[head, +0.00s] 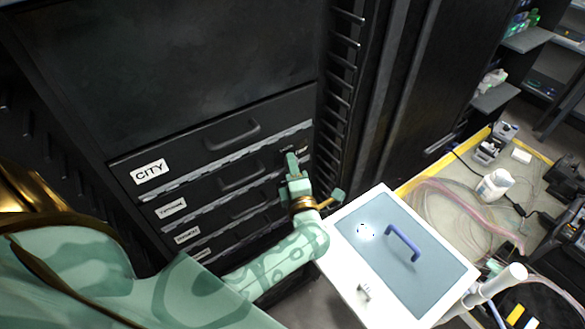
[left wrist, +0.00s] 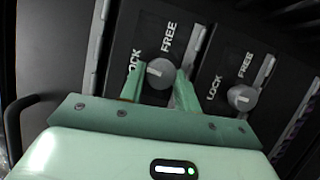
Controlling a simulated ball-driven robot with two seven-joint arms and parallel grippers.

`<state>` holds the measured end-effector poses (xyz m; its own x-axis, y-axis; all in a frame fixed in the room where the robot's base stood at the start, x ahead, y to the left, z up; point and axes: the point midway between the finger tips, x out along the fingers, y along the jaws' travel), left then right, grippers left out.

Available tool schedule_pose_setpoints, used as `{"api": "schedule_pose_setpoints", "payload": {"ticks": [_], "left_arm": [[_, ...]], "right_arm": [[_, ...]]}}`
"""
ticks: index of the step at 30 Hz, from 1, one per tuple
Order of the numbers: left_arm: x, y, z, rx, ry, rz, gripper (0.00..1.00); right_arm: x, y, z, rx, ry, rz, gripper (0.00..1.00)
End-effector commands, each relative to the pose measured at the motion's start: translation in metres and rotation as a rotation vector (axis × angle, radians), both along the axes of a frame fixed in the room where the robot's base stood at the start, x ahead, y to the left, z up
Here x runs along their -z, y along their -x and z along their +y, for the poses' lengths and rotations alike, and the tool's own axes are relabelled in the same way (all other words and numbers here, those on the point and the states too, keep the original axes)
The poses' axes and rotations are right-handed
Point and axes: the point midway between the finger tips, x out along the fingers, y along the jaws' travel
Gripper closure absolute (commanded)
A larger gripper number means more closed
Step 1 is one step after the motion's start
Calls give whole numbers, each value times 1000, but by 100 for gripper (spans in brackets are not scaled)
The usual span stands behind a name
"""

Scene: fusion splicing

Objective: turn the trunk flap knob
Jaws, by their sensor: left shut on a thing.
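In the left wrist view, a round grey knob (left wrist: 158,73) with a light mark on its face sits on a black panel between the words LOCK and FREE. The mark appears to lie on the LOCK side. My left gripper (left wrist: 160,88) has one finger on each side of this knob and is shut on it. In the head view, my left gripper (head: 293,165) is at the right end of the drawer stack and hides the knob. The label naming this knob's flap cannot be read. My right gripper cannot be made out.
A second knob (left wrist: 241,97), also marked LOCK and FREE, sits to the right in the left wrist view. Several black drawers with handles, one labelled CITY (head: 150,171), fill the rack. A white-edged box with a blue handle (head: 403,243) stands close to the right of my left arm.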

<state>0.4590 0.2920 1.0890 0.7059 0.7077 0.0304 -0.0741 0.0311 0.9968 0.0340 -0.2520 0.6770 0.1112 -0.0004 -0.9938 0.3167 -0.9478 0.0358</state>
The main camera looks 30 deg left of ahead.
Motion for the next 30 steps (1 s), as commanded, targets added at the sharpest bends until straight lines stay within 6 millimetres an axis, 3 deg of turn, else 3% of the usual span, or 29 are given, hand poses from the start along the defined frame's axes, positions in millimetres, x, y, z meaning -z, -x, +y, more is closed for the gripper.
{"api": "schedule_pose_setpoints", "payload": {"ticks": [1,2,3,4,20,26,30], "left_arm": [[3,1,-1,-1,4,5,91],[3,1,-1,-1,4,5,60],[2,1,-1,-1,4,5,49],[2,1,-1,-1,3,4,46],[-2,0,0,0,-11,26,46],[-12,-1,0,0,-90,213,46],[-17,-2,-1,1,-186,449,46]], "right_arm": [[0,0,0,0,0,0,46],[0,0,-1,0,1,0,46],[0,0,-1,0,1,0,46],[0,0,-1,0,1,0,46],[-6,0,-1,0,1,-1,46],[-40,-2,-1,0,1,-6,46],[-72,-3,-1,0,1,-8,46]]}}
